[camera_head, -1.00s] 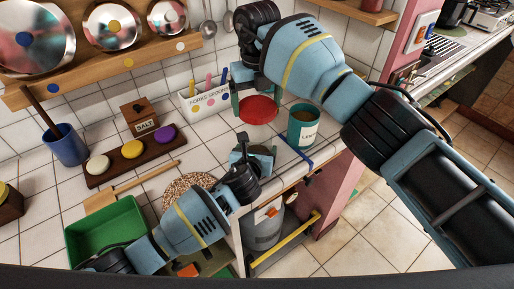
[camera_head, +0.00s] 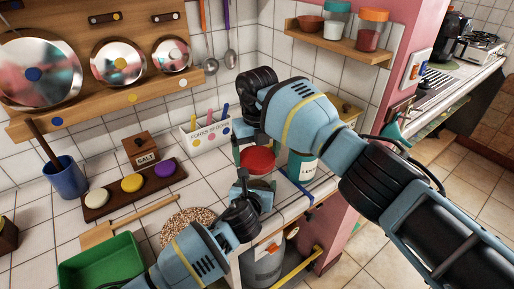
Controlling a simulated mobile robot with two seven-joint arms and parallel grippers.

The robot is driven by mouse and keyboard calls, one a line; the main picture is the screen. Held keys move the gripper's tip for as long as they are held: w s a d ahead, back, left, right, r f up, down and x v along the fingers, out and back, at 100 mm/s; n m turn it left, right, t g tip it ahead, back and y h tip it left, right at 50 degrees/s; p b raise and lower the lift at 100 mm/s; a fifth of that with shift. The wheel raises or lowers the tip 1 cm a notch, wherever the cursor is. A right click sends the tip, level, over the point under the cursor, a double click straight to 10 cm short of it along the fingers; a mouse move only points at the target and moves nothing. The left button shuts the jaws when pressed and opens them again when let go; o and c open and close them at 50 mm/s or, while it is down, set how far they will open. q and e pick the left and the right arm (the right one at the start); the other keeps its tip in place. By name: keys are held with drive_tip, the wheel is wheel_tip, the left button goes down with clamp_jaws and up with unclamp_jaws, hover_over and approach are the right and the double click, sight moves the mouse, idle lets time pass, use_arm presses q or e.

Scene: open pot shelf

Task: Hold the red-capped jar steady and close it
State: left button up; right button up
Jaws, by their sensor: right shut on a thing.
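The red cap (camera_head: 258,160) is between the fingers of my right gripper (camera_head: 256,152), which is shut on it from above. My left gripper (camera_head: 248,192) is low over the counter, just below the red cap. The jar itself cannot be made out clearly; it seems largely hidden by the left fingers and the cap. I cannot tell whether the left fingers are closed on it. A narrow space seems to show between the cap and the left gripper.
A teal canister (camera_head: 301,168) stands close to the right of the cap. A white fork-and-spoon box (camera_head: 206,135) is behind. A round speckled mat (camera_head: 186,226) and a green tray (camera_head: 100,260) lie to the left. The counter's front edge is near.

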sight(257, 180)
idle(0.4)
drive_tip(key=shift+f, duration=0.85)
drive_tip(key=shift+f, duration=0.55)
use_arm(q)
drive_tip(key=c, duration=0.5)
use_arm(e)
drive_tip(key=m, duration=1.1)
drive_tip(key=shift+m, duration=0.3)
drive_tip(key=m, duration=0.4)
drive_tip(key=shift+m, duration=0.3)
drive_tip(key=m, duration=0.4)
